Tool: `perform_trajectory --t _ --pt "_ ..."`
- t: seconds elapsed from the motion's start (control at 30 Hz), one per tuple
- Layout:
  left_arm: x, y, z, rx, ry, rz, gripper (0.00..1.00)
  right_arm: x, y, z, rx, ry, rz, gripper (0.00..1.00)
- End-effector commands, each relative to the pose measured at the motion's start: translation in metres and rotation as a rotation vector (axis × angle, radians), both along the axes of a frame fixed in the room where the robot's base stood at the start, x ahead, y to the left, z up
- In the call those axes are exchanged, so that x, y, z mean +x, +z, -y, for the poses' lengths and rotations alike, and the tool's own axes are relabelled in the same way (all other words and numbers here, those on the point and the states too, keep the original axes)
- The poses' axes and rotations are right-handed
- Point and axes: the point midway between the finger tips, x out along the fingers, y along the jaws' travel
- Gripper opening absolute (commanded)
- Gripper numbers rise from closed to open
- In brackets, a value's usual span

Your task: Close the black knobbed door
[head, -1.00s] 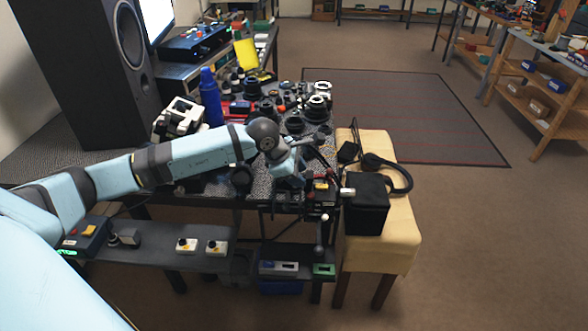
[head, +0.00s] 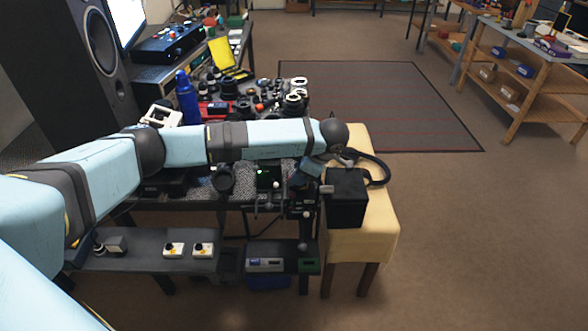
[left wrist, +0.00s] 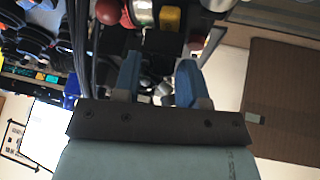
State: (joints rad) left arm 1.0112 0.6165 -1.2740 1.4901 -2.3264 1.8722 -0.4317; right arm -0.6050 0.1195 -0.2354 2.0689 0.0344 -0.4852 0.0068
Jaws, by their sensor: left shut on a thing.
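My left arm reaches over the table to its right end. Its gripper (head: 305,181) points down at a cluster of small dark parts beside the table's front right corner. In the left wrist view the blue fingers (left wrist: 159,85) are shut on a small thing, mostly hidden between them. Dark parts with pale round knobs (head: 303,246) hang at the table's front edge below the gripper. I cannot tell for sure which of them is the black knobbed door, nor how far it stands open. My right gripper is not in view.
A black box (head: 346,199) stands close right of the gripper on a yellow-covered stool (head: 375,232), with black headphones (head: 378,167) behind it. Lens parts and a blue bottle (head: 187,98) crowd the table. A low shelf (head: 145,252) sits in front. Floor to the right is free.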

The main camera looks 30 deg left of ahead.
Motion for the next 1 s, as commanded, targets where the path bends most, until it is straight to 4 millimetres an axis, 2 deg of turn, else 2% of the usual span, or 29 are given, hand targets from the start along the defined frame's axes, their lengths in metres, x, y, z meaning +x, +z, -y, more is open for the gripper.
perform_trajectory --t 0.2,0.5,1.0 --pt "0.006 -0.004 0.01 0.151 -0.002 -0.094 0.15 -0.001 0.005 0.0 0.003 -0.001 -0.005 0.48" --pt "0.009 -0.012 0.017 0.282 -0.002 -0.177 0.15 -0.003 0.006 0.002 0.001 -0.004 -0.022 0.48" --pt "0.009 -0.017 0.019 0.328 -0.002 -0.208 0.15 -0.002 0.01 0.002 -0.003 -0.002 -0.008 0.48"
